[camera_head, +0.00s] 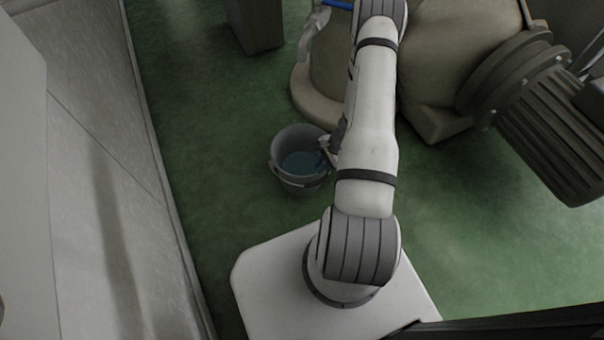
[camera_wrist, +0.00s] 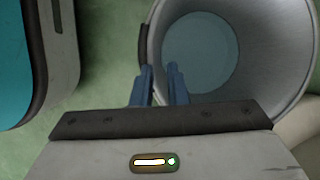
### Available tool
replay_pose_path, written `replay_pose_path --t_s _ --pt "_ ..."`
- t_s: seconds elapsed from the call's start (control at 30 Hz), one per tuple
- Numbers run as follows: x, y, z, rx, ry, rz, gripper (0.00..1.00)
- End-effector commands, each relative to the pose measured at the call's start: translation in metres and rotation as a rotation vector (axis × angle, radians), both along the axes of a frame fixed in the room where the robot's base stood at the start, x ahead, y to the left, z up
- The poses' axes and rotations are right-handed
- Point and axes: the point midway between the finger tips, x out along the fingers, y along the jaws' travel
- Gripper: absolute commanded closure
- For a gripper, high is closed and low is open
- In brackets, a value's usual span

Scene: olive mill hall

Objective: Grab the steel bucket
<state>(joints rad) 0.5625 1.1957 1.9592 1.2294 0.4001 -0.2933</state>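The grey steel bucket (camera_head: 283,172) stands upright on the green floor, just beyond my white base in the head view. Its inside shows a bluish bottom. In the wrist view the bucket (camera_wrist: 270,60) fills the upper right, with a dark piece on its left rim. My gripper (camera_wrist: 160,68) reaches the rim there, its two blue-grey fingers a small gap apart. One finger is at the rim's outer side and the other over the inside. Contact with the wall cannot be made out. In the head view my gripper (camera_head: 327,150) is at the bucket's right side, partly hidden by my arm.
A big beige machine (camera_head: 440,60) with a ribbed motor (camera_head: 555,135) stands at the right. A pale wall (camera_head: 90,150) runs along the left. A dark block (camera_head: 256,22) is at the back. Green floor (camera_head: 200,120) left of the bucket is clear.

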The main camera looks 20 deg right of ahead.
Motion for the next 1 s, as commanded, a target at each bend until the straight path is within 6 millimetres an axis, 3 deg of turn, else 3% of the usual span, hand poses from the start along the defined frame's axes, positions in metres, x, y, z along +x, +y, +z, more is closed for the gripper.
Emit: replay_pose_path --t_s 0.2,0.33,0.6,0.8,1.0 --pt "0.000 0.009 -0.034 0.002 0.002 -0.007 0.87" --pt "0.001 0.014 -0.045 0.001 0.000 -0.008 0.87" --pt "0.001 0.016 -0.047 0.000 -0.001 -0.009 0.87" --pt "0.001 0.015 -0.047 0.000 -0.001 -0.009 1.00" --pt "0.001 0.015 -0.047 0.000 0.000 -0.010 1.00"
